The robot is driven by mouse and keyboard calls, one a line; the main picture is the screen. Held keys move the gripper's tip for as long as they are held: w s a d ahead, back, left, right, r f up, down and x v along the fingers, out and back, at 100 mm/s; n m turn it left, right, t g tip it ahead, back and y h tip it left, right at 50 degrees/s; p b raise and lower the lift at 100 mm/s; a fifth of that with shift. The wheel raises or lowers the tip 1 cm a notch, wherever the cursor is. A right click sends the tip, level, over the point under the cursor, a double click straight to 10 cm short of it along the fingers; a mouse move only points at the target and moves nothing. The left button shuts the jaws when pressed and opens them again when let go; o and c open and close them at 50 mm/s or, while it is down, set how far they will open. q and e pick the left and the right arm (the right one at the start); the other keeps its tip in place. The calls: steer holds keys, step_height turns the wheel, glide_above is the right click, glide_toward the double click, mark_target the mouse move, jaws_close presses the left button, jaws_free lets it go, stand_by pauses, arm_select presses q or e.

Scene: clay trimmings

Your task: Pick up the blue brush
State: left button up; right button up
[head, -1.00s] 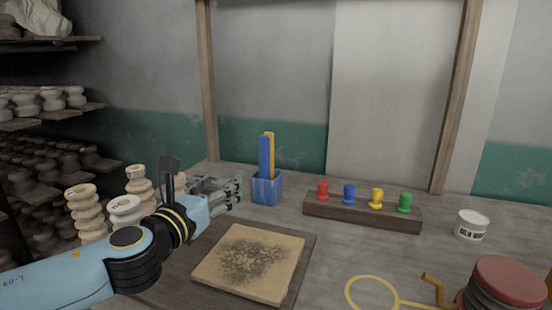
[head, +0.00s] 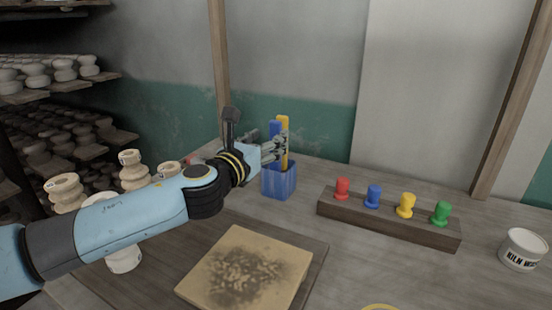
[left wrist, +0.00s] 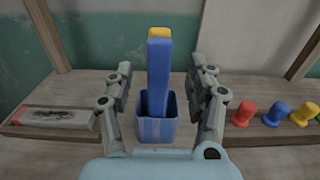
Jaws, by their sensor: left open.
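The blue brush (head: 274,126) stands upright in a blue cup (head: 279,181) beside a yellow brush (head: 284,130). In the left wrist view the blue brush (left wrist: 158,78) is centred, in front of the yellow brush (left wrist: 159,33), its lower end hidden in the cup (left wrist: 156,129). My left gripper (head: 272,147) is open above the cup's rim, at the height of the brush handles. In the left wrist view its fingers (left wrist: 160,80) show to the left and right of the blue brush with gaps on both sides. My right gripper is not in view.
A wooden rack (head: 385,226) with red, blue, yellow and green knobs stands right of the cup. A clay-smeared board (head: 247,270) lies in front. A white tub (head: 522,250) is at the far right. Pale turned pieces (head: 132,170) stand behind my left arm.

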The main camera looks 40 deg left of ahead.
mark_target(274, 132)
arm_select(q)
steer(key=x, duration=0.4)
steer(key=shift+w+a+r+p, duration=0.15)
steer(key=shift+w+p, duration=0.15)
steer(key=shift+w, duration=0.05)
steer(key=shift+s, duration=0.1)
steer(key=shift+c, duration=0.2)
jaws_close()
